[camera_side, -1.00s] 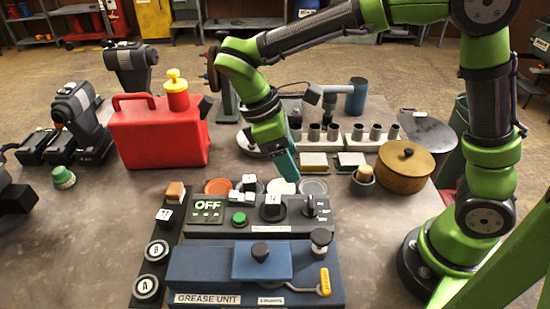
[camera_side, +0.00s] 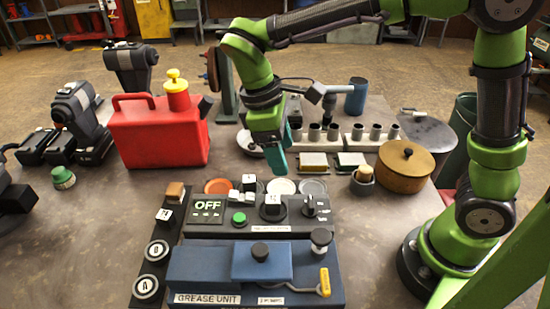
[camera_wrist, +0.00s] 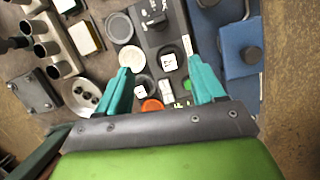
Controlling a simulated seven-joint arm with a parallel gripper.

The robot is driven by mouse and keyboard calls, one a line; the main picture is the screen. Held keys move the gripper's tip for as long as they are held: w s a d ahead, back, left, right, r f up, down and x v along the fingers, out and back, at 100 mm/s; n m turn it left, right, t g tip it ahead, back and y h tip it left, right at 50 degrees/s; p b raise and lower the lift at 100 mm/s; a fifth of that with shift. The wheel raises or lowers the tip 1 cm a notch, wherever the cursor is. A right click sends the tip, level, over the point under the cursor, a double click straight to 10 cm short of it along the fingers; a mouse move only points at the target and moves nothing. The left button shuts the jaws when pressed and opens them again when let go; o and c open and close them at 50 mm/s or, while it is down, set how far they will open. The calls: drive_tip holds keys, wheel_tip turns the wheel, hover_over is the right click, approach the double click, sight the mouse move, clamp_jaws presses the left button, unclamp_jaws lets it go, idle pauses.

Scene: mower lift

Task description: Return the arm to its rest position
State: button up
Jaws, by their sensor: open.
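My green arm reaches in from the right in the side view, with my gripper (camera_side: 276,162) pointing down above the table, behind the control panel. In the wrist view my gripper (camera_wrist: 163,88) shows two teal fingers spread wide apart with nothing held between them. Below the fingers lie the dark control panel (camera_wrist: 165,50) with small white cubes and an orange disc (camera_wrist: 152,105). In the side view the panel (camera_side: 215,231) shows a lit OFF sign and a green button.
A red fuel can (camera_side: 155,135) stands at left and a brown lidded pot (camera_side: 405,165) at right. The blue grease unit (camera_side: 200,268) is in front. Holders with several grey cups (camera_side: 330,132) stand behind my gripper. Bare table (camera_side: 100,215) lies at left.

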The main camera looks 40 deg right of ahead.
drive_tip(key=s+d+r+m+t+y, duration=0.4)
drive_tip(key=s+d+r+m+t, duration=0.1)
drive_tip(key=s+d+m+t, duration=0.3)
drive_tip(key=d+m+t, duration=0.1)
drive_tip(key=d+m, duration=0.1)
drive_tip(key=m, duration=0.1)
drive_tip(key=shift+s+d+r, duration=0.15)
drive_tip(key=shift+s+d, duration=0.1)
drive_tip(key=shift+s, duration=0.15)
